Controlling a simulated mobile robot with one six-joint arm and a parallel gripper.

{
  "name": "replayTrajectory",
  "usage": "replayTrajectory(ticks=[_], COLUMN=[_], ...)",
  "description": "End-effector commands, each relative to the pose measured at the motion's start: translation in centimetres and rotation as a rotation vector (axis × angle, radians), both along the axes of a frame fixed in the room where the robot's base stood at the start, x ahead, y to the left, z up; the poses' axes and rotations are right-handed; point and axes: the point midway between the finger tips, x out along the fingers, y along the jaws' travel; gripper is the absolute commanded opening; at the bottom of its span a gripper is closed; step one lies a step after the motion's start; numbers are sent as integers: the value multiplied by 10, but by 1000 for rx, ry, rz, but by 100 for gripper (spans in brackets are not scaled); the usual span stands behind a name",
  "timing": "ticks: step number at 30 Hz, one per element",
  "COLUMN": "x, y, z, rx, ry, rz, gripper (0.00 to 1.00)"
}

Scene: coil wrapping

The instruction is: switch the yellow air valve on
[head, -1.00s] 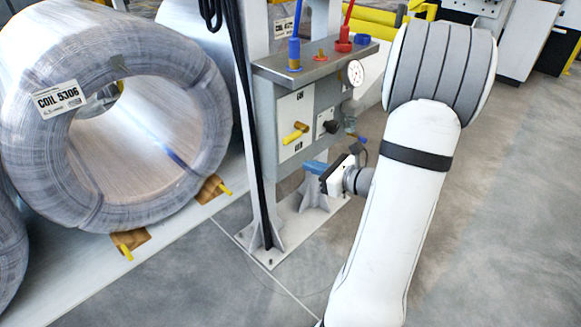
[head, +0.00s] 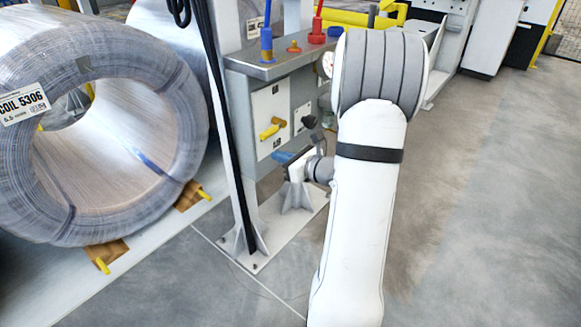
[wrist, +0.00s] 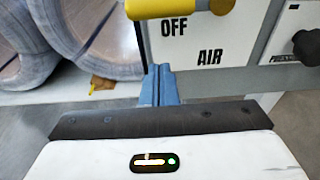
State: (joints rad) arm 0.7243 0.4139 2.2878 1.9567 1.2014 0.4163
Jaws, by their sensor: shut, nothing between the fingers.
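The yellow air valve (head: 270,129) is on a white plate on the front of the grey stand. Its handle also shows at the top of the wrist view (wrist: 175,8), lying level with its round hub at the right end; its upper part is cut off. The label OFF (wrist: 174,27) is printed below the handle, with AIR (wrist: 210,57) lower down. My gripper (head: 281,157) is just below the valve in the head view. In the wrist view its blue fingers (wrist: 160,72) are closed together and empty, below the handle and apart from it.
A black knob (wrist: 307,44) sits on a second plate to the right of the valve. A grey shelf (head: 285,62) with blue and red fittings juts out above. A black cable hangs down the post at left. Large wire coils (head: 180,130) lie left of the stand.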

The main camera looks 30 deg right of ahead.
Motion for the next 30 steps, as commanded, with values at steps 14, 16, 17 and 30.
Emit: replayTrajectory(ticks=[14,16,17,30], x=[21,20,20,19], y=[8,8,8,7], z=[31,33,34,36], rx=[-2,0,0,15], ry=[-1,0,0,7], rz=[0,0,0,-5], gripper=[0,0,0,0])
